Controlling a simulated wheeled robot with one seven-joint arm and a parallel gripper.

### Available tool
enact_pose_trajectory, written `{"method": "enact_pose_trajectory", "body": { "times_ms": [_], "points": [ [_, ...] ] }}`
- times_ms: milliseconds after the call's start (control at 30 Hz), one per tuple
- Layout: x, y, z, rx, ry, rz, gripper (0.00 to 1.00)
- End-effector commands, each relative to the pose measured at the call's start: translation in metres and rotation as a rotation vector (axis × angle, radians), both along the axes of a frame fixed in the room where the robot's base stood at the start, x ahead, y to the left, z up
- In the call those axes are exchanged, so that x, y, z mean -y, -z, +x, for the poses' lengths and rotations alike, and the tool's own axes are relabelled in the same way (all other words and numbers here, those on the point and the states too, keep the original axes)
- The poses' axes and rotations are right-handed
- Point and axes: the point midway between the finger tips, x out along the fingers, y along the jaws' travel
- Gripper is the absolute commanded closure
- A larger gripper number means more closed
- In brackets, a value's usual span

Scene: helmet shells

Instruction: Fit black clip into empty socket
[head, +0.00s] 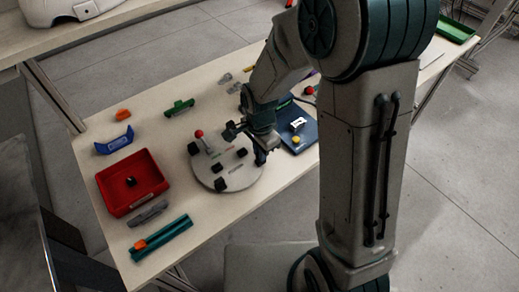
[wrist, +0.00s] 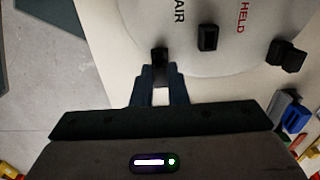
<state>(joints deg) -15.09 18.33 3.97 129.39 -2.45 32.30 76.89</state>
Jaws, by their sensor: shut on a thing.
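A round pale disc (head: 207,175) lies on the table with several black clips standing on it, one near its middle (head: 218,168). In the wrist view the disc (wrist: 180,62) bears the printed letters "AIR" and "HELD", with black clips at "HELD" (wrist: 208,38) and further right (wrist: 286,55). My gripper (wrist: 160,72) is shut on a black clip (wrist: 160,55) at the disc's near rim. My gripper in the head view (head: 260,158) is at the disc's right edge. Whether the held clip is seated or just above the disc I cannot tell; any socket under it is hidden.
A red tray (head: 155,192) holding a small black piece stands left of the disc. A blue board (head: 303,140) with small parts lies to the right. Blue, green and teal parts lie around the table.

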Motion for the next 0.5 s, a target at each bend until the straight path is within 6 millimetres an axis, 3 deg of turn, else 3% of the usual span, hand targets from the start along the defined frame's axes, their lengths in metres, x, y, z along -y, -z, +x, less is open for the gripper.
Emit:
{"method": "enact_pose_trajectory", "body": {
  "times_ms": [500],
  "points": [
    [0.000, 0.014, 0.000, -0.001, 0.000, -0.001, 1.00]
  ]
}}
